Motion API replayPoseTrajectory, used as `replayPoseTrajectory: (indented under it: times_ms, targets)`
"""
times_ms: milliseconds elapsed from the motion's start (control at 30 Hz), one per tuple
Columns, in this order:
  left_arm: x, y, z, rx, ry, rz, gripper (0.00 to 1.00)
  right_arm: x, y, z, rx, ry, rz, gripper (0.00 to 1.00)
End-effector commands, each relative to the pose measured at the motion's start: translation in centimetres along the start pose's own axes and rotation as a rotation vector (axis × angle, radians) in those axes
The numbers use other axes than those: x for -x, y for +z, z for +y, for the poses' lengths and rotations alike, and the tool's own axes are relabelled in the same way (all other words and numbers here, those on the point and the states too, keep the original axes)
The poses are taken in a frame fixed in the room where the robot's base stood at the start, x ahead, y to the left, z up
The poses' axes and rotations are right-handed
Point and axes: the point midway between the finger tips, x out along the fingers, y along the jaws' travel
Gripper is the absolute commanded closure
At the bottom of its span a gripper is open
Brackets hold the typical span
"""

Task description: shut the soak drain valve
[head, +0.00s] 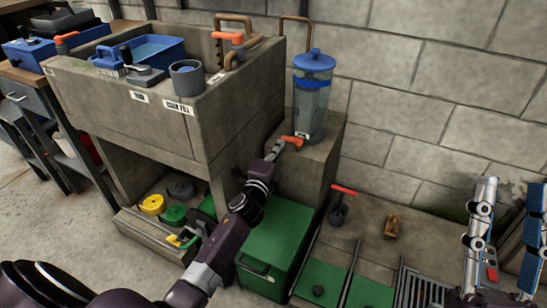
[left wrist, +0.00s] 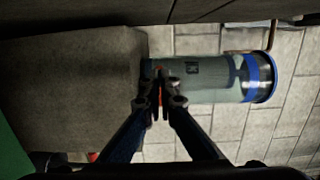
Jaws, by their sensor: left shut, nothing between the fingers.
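A clear cylinder with a blue lid (head: 312,90) stands upright on a concrete block (head: 330,140). An orange lever (head: 292,140) sits low at its foot, pointing left. I cannot read a label that names it as the soak drain valve. My left gripper (head: 277,148) is shut and empty, with its tips close to the lever; whether they touch I cannot tell. In the left wrist view the shut fingertips (left wrist: 160,88) lie in front of the cylinder's base (left wrist: 185,80) and mostly hide the lever. My right gripper (head: 511,190) is open and empty at the right edge.
A concrete sink (head: 130,110) at left holds a blue tub (head: 155,48), and another orange-handled valve (head: 228,38) is on its rim. A green box (head: 275,245) stands below my left arm. A red-handled tool (head: 340,205) and a wooden brush (head: 391,226) are by the wall.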

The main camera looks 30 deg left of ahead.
Motion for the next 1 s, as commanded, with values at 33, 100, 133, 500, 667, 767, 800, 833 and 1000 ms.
replayPoseTrajectory:
  times_ms: [33,100,133,500,667,767,800,833,1000]
  targets:
    - [0.7,0.0,0.1,-0.001,0.002,0.000,1.00,0.0,0.0,0.0,0.000,0.000,0.000,0.63]
    - [1.8,0.0,0.2,-0.002,0.002,0.001,1.00,0.0,0.0,0.0,0.000,0.000,0.000,0.63]
    - [2.3,0.0,0.1,-0.002,0.001,0.001,1.00,0.0,0.0,0.0,0.000,0.000,0.000,0.63]
    - [9.3,0.0,0.1,0.002,0.003,0.000,1.00,0.0,0.0,0.0,0.000,0.000,0.001,0.63]
    - [10.8,0.1,0.1,0.001,0.001,0.000,1.00,0.0,0.0,0.0,0.000,0.000,0.001,0.63]
    - [11.2,0.1,0.0,0.000,0.000,0.000,1.00,0.0,0.0,0.0,0.000,0.000,0.001,0.63]
    - [11.2,0.1,0.0,0.000,0.000,0.000,1.00,0.0,0.0,0.0,0.000,0.000,0.001,0.63]
    - [11.3,0.1,0.0,0.000,0.000,0.000,1.00,0.0,0.0,0.0,0.000,0.000,0.001,0.63]
    - [11.3,0.0,0.0,0.000,0.000,0.000,1.00,0.0,0.0,0.0,0.000,0.000,0.001,0.63]
